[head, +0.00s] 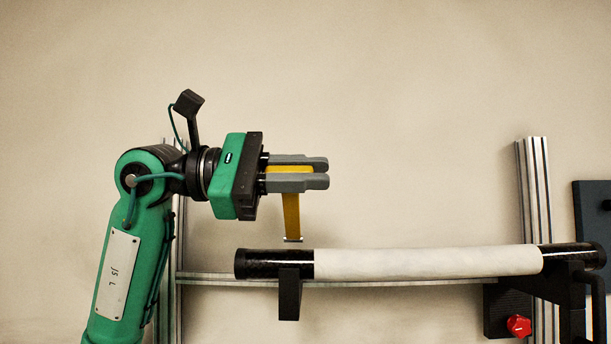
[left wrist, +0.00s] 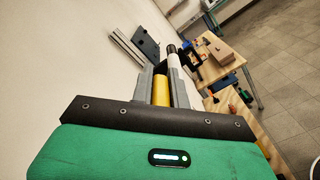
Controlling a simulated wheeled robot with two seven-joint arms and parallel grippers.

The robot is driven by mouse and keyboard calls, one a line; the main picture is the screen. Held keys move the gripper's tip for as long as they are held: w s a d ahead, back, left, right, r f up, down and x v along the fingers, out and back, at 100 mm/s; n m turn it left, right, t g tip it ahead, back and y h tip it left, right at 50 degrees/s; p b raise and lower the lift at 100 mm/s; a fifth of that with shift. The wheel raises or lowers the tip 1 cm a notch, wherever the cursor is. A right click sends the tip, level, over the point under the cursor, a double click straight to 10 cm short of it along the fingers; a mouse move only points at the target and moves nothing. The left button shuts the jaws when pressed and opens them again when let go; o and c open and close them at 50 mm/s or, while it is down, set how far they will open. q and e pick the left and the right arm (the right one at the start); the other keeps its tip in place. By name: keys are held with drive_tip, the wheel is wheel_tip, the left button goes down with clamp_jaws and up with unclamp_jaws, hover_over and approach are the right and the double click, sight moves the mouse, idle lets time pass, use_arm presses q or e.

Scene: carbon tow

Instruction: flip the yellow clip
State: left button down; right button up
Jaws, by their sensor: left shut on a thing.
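The yellow clip (head: 291,214) is an L-shaped or bent yellow piece. Its upper part lies between the grey fingers of my left gripper (head: 318,174), and its other leg hangs down with a pale tip. My left gripper is shut on the clip and holds it above the left end of the tube. The clip also shows as a yellow bar (left wrist: 161,92) between the fingers in the left wrist view. The tube (head: 430,262) is black with a white wrapped middle and lies roughly level. The clip's lower tip is a little above the tube's black left end. My right gripper is not seen.
A black support (head: 289,295) holds the tube's left end, and a black bracket (head: 572,290) is at its right end. Metal uprights (head: 537,190) and a red knob (head: 518,325) stand at the right. The left wrist view shows wooden tables (left wrist: 222,58). The wall space above is clear.

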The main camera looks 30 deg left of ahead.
use_arm(q)
wheel_tip(320, 180, down, 8)
drive_tip(key=s+d+m+b, duration=0.2)
drive_tip(key=s+m+b, duration=0.1)
drive_tip(key=m+b, duration=0.3)
drive_tip(key=shift+f+m, duration=0.25)
drive_tip(key=shift+m, duration=0.05)
drive_tip(key=shift+w+f, duration=0.1)
drive_tip(key=c, duration=1.4)
unclamp_jaws()
drive_tip(key=shift+a, duration=0.1)
drive_tip(key=shift+o, duration=0.2)
